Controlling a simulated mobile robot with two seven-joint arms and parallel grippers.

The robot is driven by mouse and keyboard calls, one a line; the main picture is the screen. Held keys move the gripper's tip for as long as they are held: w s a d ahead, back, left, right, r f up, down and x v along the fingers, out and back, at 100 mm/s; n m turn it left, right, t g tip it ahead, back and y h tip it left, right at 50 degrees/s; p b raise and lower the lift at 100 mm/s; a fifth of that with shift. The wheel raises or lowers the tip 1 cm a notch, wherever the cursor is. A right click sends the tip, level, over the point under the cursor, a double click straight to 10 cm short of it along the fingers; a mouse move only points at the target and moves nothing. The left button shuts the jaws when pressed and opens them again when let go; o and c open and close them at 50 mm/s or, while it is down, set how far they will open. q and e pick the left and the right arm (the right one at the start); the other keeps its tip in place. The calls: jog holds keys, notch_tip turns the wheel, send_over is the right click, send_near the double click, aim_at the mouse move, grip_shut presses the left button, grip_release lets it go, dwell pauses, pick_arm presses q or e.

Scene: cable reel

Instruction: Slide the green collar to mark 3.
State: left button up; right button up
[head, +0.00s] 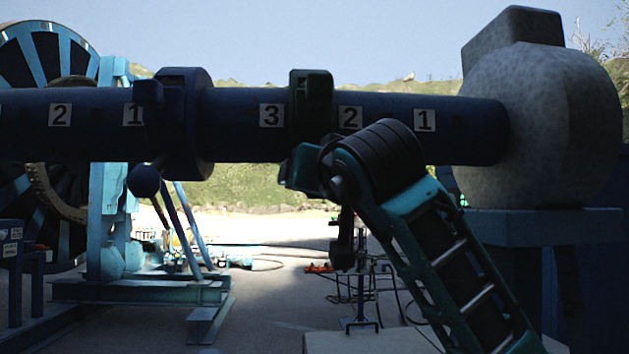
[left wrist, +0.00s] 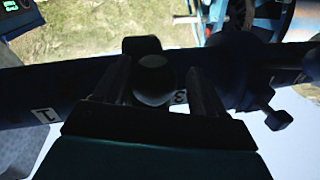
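The dark green collar (head: 311,100) sits around a dark blue horizontal bar (head: 400,107), between mark 3 (head: 271,115) on its left and mark 2 (head: 349,117) on its right. One teal arm rises from the lower right in the head view and ends just below the collar; it matches the left wrist view. There my left gripper (left wrist: 158,85) has its fingers apart, on either side of a dark round knob (left wrist: 153,80). Mark 3 (left wrist: 180,98) is partly hidden behind the right finger. Whether the fingers touch the knob is too dark to tell. My right gripper is not visible.
A dark blue collar (head: 185,110) with a ball knob (head: 143,180) sits left of mark 3. A pale stone-like block (head: 545,120) holds the bar's right end. Mark 1 (head: 425,120) is near it. A large reel (head: 35,60) stands at the far left.

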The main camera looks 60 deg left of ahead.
pick_arm(q)
jog(key=shift+w, duration=0.1)
jog(key=s+d, duration=0.2)
jog(key=d, duration=1)
jog(key=shift+s+d+b, duration=0.3)
jog(key=shift+d, duration=0.05)
